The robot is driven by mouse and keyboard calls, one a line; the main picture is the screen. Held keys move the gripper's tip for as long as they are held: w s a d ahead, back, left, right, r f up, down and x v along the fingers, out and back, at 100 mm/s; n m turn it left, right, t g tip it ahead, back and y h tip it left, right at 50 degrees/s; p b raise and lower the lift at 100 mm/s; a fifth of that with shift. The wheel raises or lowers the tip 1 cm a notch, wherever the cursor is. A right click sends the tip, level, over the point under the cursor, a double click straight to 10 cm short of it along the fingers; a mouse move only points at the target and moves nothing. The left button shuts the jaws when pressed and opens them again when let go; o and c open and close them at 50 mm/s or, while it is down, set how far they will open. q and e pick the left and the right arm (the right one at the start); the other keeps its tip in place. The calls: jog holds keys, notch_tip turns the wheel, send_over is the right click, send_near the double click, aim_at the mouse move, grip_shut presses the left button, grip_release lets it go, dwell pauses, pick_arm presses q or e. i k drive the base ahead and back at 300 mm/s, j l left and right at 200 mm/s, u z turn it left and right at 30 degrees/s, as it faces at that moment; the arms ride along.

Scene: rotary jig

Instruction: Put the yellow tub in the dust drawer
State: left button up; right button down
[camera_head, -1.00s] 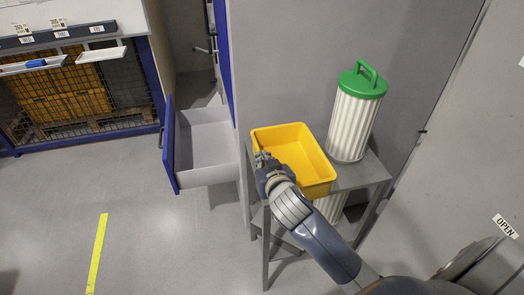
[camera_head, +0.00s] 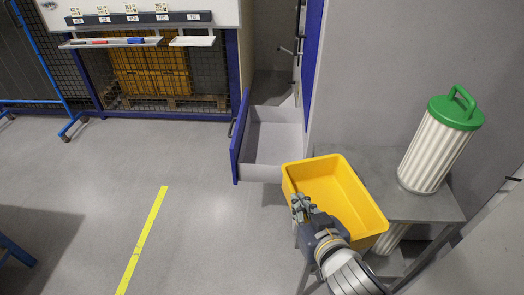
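The yellow tub (camera_head: 335,190) is empty and roughly upright. It covers the left end of the small grey table and juts out past its left edge; it looks raised off the top. My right gripper (camera_head: 301,203) is at the tub's near left rim, with its fingers closed around that wall. The dust drawer (camera_head: 272,150) stands pulled out of the cabinet, left of and beyond the tub. It has a blue front and a pale grey, empty-looking inside. The tub's far left corner overlaps the drawer's near right corner in the picture. My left gripper is out of view.
A white pleated filter with a green handled cap (camera_head: 440,140) stands on the grey table (camera_head: 425,207), right of the tub. Another pleated filter (camera_head: 388,238) shows below the tabletop. The floor left of the drawer is clear, with a yellow stripe (camera_head: 142,240).

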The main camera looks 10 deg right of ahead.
aim_at(273, 145)
jog(key=i+u, duration=0.15)
jog(key=i, duration=0.75)
jog(key=i+z, duration=0.15)
jog(key=i, duration=0.5)
jog(key=i+j+z, duration=0.15)
jog(key=i, duration=0.5)
jog(key=i+l, duration=0.15)
jog(key=i, duration=0.25)
